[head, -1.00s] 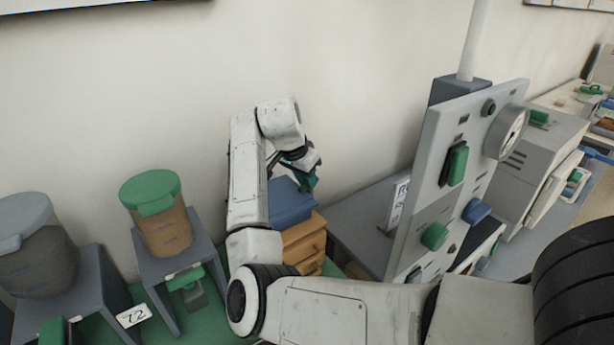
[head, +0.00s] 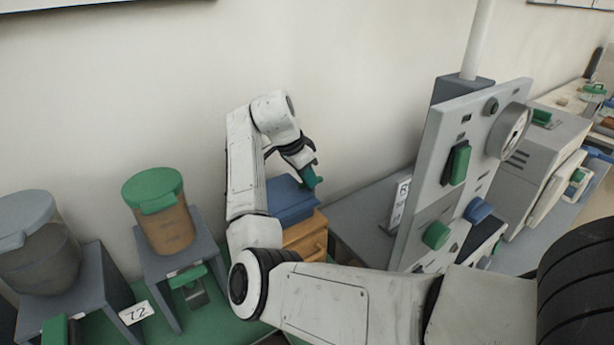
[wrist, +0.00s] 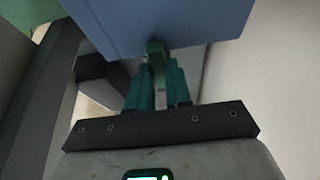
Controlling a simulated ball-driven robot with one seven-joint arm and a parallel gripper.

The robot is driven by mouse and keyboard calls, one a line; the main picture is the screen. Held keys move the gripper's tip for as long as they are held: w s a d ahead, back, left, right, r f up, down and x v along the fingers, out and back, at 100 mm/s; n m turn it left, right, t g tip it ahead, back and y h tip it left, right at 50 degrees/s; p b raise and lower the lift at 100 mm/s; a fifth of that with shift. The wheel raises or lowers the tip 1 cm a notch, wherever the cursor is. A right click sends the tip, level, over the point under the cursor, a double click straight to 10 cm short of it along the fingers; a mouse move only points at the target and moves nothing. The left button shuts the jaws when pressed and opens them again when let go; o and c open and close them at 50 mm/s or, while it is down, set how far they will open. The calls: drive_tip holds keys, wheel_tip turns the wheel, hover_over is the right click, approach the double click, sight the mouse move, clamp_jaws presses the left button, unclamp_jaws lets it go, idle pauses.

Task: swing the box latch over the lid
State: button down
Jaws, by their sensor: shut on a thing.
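The blue box (head: 288,203) sits on top of the wooden drawer unit, partly behind my arm. In the wrist view the box (wrist: 165,22) fills the top of the picture. A small green latch (wrist: 156,52) shows at the box's edge. My gripper (wrist: 157,80) has its green fingers on either side of this latch and is shut on it. In the head view my gripper (head: 313,179) is at the right side of the box, and the latch cannot be made out from the fingers. How the latch lies relative to the lid is hidden.
A wooden drawer unit (head: 308,238) stands under the box. A grey control panel (head: 455,170) with green and blue knobs stands to the right. The wall is close behind.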

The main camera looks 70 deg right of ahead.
drive_tip(key=c, duration=1)
unclamp_jaws()
drive_tip(key=shift+c, duration=0.2)
drive_tip(key=b+v, duration=0.1)
drive_tip(key=v, duration=0.9)
drive_tip(key=shift+a+r, duration=0.2)
drive_tip(key=shift+r, duration=0.15)
drive_tip(key=shift+w, duration=0.15)
